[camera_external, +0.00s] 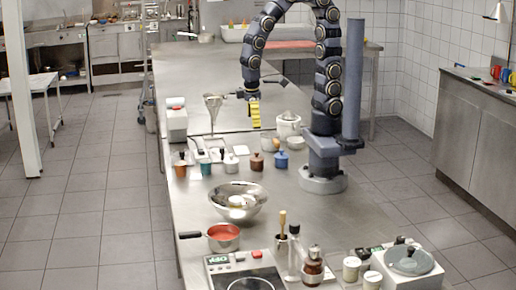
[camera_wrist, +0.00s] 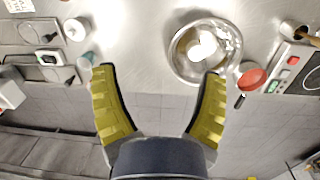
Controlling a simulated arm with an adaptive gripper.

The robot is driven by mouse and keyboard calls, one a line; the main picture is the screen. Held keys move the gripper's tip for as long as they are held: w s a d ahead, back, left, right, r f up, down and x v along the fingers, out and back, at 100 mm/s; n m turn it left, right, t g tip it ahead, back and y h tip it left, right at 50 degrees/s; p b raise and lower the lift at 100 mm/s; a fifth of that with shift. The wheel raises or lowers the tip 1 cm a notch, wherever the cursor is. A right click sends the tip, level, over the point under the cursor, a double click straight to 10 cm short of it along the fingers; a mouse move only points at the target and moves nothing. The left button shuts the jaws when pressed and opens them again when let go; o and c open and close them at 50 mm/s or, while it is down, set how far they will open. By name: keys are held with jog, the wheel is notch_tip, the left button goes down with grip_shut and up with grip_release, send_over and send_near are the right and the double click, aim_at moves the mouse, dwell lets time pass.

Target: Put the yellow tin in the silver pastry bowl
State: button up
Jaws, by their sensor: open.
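The silver pastry bowl (camera_external: 224,203) stands on the steel counter in front of my arm. It also shows in the wrist view (camera_wrist: 176,62), beyond the right fingertip. Inside it are a whitish rounded thing (camera_wrist: 208,44) and a yellowish-brown patch (camera_wrist: 187,42); I cannot tell whether either is the yellow tin. I make out no yellow tin elsewhere. My gripper (camera_wrist: 160,71) has yellow ribbed fingers spread wide, with nothing between them. In the external view my gripper (camera_external: 254,113) hangs above the counter, behind the bowl and apart from it.
A red-filled saucepan (camera_external: 223,236) and a hot plate (camera_external: 243,275) stand in front of the bowl. Several small jars, including a blue one (camera_external: 281,160), stand behind it. A white scale (camera_external: 408,265) is at the front right. Bare counter (camera_external: 320,215) lies right of the bowl.

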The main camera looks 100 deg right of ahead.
jog(key=s+d+r, duration=0.2)
jog(key=s+r, duration=0.1)
jog(key=s, duration=0.3)
jog(key=s+d+r+g, duration=0.1)
jog(key=s+d+r, duration=0.1)
jog(key=s, duration=0.4)
jog(key=shift+s+d+r+n+y, duration=0.2)
jog(key=shift+s+r+n+y, duration=0.15)
jog(key=shift+r, duration=0.4)
